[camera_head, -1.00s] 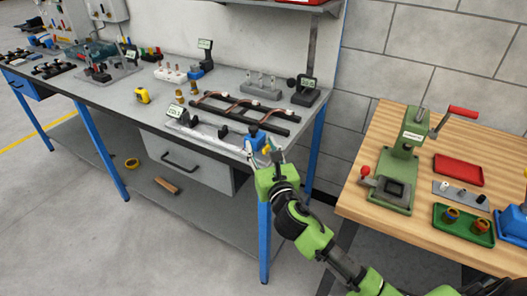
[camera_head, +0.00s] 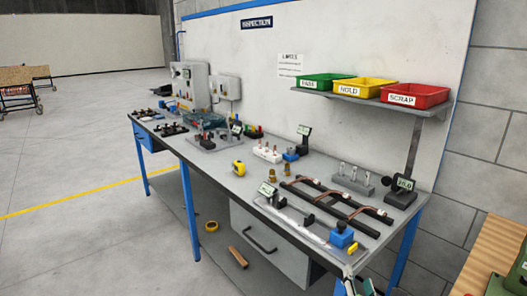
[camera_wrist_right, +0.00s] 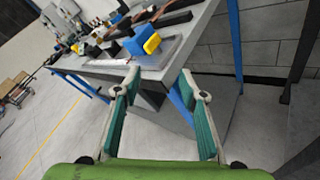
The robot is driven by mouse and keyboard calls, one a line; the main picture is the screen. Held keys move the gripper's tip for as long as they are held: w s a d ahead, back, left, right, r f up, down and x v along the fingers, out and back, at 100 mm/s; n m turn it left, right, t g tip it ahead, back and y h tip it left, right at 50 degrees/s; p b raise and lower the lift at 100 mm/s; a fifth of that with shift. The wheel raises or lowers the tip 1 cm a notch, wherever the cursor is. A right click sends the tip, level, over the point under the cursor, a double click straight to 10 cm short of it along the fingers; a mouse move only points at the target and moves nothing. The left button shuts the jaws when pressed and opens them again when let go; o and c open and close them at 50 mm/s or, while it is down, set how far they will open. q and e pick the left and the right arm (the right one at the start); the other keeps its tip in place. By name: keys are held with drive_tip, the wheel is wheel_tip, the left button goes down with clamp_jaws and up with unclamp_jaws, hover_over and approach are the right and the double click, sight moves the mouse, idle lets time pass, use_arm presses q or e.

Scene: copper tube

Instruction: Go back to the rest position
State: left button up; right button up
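My right gripper (camera_wrist_right: 160,118) shows large in the right wrist view. Its two fingers with green pads stand wide apart, and nothing is between them. It points toward the front corner of the grey inspection bench (camera_head: 222,165). In the head view only the tip of my right gripper (camera_head: 352,286) shows at the bottom edge. My left gripper is in neither view. Copper tubes (camera_head: 327,196) lie across two black rails on the bench. A blue block with a yellow part (camera_head: 342,236) sits near the bench's front corner and also shows in the wrist view (camera_wrist_right: 138,42).
A shelf above the bench holds a green bin (camera_head: 325,80), a yellow bin (camera_head: 364,88) and a red bin (camera_head: 414,96). A wooden table (camera_head: 490,262) stands at the right. A yellow tape measure (camera_head: 238,168) lies on the bench. The floor at the left is open.

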drive_tip(key=s+a+f+m+g+y, duration=0.15)
drive_tip(key=s+f+m+g, duration=0.3)
drive_tip(key=s+m, duration=0.45)
drive_tip(key=s+a+f+m+g+y, duration=0.1)
drive_tip(key=s+a+f+m+g, duration=0.15)
drive_tip(key=s+f+m, duration=0.7)
drive_tip(key=s+a+f+m+g+y, duration=0.15)
drive_tip(key=s+m+g, duration=0.45)
drive_tip(key=s, duration=0.7)
wheel_tip(320, 180, down, 28)
drive_tip(key=s, duration=0.2)
drive_tip(key=s+d+f+g, duration=0.1)
drive_tip(key=s+d+f, duration=0.2)
drive_tip(key=s+f, duration=1.1)
drive_tip(key=shift+s, duration=1.25)
